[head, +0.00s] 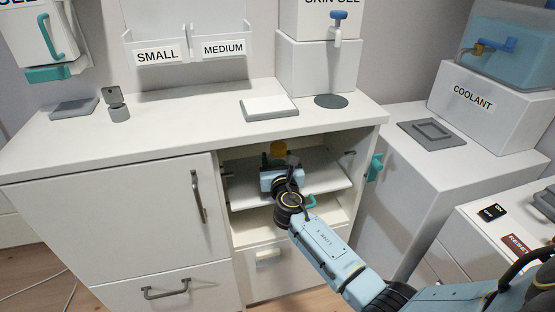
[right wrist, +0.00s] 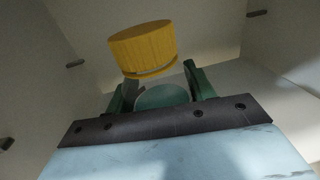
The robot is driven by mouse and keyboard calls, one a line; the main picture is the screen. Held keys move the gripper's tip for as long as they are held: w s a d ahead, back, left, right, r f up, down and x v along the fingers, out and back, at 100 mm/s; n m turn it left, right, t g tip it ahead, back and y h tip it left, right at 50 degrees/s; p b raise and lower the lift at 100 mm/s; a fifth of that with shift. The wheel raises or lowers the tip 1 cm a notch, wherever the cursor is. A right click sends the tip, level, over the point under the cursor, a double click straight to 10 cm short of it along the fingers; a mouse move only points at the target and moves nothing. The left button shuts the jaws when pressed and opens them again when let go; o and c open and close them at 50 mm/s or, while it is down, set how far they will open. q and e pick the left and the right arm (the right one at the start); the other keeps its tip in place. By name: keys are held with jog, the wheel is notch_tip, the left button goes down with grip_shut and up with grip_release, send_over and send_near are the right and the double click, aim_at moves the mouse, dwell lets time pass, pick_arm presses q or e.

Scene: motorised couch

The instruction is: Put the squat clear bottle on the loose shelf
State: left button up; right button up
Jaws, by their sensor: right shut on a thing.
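The squat bottle shows mostly as its yellow ribbed cap (head: 278,149) inside the open cabinet. In the right wrist view the yellow cap (right wrist: 143,47) stands above my two dark green fingers, tilted slightly in the picture. A rounded greenish part of the bottle shows below it; the rest is hidden. My right gripper (head: 279,167) is shut on the bottle, within the cabinet opening. The white loose shelf (head: 243,192) lies beneath the gripper. I cannot tell whether the bottle touches it. My left gripper is not in view.
The white countertop (head: 180,130) is just above the opening. A teal handle (head: 375,167) stands at the opening's right edge. A lower compartment floor (head: 328,210) lies below the shelf. Dark pegs (right wrist: 75,64) stick out of the cabinet walls. A closed door (head: 110,225) is left.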

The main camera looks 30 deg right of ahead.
jog(key=shift+f+b, duration=0.8)
jog(key=shift+f, duration=0.1)
dwell(0.6)
jog(key=o, duration=1.1)
jog(key=shift+s, duration=0.1)
jog(key=p+v, duration=0.3)
jog(key=v, duration=0.9)
jog(key=shift+p, duration=0.3)
jog(key=shift+s+a, duration=0.25)
jog(key=shift+s, duration=0.35)
